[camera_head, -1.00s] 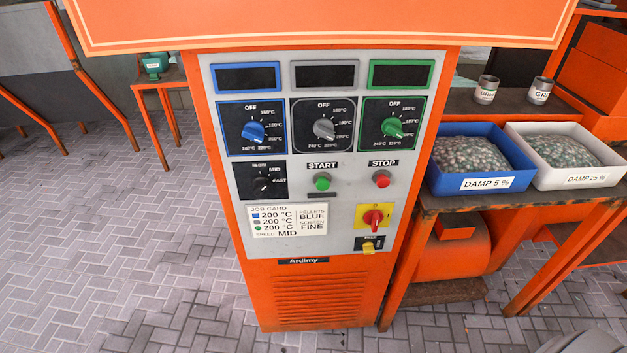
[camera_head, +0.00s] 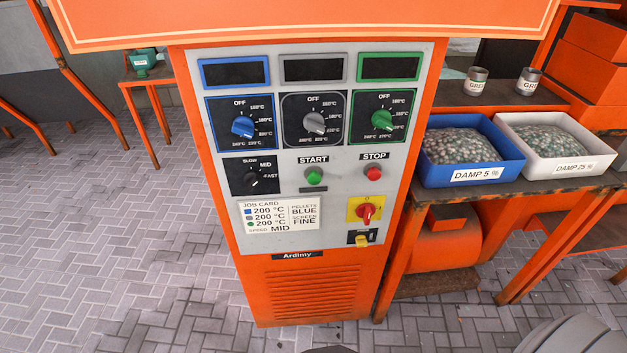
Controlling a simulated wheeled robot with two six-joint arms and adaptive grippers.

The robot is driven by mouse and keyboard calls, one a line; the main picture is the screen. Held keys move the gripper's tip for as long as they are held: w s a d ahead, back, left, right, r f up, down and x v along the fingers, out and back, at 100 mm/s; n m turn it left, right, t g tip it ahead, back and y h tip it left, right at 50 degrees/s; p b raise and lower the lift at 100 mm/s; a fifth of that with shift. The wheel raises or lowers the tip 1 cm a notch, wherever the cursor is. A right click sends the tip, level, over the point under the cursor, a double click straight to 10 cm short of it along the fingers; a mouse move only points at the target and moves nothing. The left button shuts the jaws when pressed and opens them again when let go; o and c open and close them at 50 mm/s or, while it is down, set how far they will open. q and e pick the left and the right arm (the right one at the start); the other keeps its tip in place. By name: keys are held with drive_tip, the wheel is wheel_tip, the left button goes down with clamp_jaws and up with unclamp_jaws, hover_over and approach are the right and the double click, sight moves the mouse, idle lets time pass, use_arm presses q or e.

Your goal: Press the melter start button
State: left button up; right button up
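The orange melter cabinet (camera_head: 320,289) stands upright in front of me with a grey control panel (camera_head: 280,174). The green START button (camera_head: 314,176) sits mid-panel under its START label. The red STOP button (camera_head: 373,173) is to its right. Above are a blue dial (camera_head: 243,126), a grey dial (camera_head: 314,123) and a green dial (camera_head: 382,120), below three dark displays. A speed knob (camera_head: 251,179) is at the left. A red switch on a yellow plate (camera_head: 366,211) is lower right. Neither gripper is in view.
A job card (camera_head: 279,214) is on the panel. To the right, a table (camera_head: 405,232) holds a blue tray (camera_head: 473,174), a white tray (camera_head: 563,166) and two cups. An orange overhang (camera_head: 300,22) is above the panel. Paved floor (camera_head: 130,255) is free at the left.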

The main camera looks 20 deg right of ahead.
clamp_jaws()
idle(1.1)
